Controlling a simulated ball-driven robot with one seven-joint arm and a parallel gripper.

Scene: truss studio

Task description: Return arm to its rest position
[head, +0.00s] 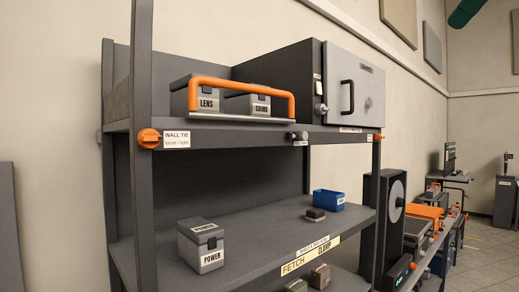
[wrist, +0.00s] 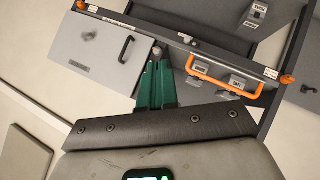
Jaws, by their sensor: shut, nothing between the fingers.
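My gripper (wrist: 160,68) shows in the wrist view with its green fingers together and nothing between them. The wrist view is turned about, so the shelf rack appears upside down there. The fingertips overlap the picture of the upper shelf, between the grey cabinet (wrist: 100,52) and the orange handle (wrist: 225,82). How far they are from the shelf I cannot tell.
A dark rack (head: 142,90) holds a carrier with an orange handle (head: 240,82), a grey cabinet (head: 353,88), a POWER box (head: 202,246) and a blue bin (head: 328,200). A bench with equipment (head: 428,228) stands right. Floor (head: 480,262) shows at far right.

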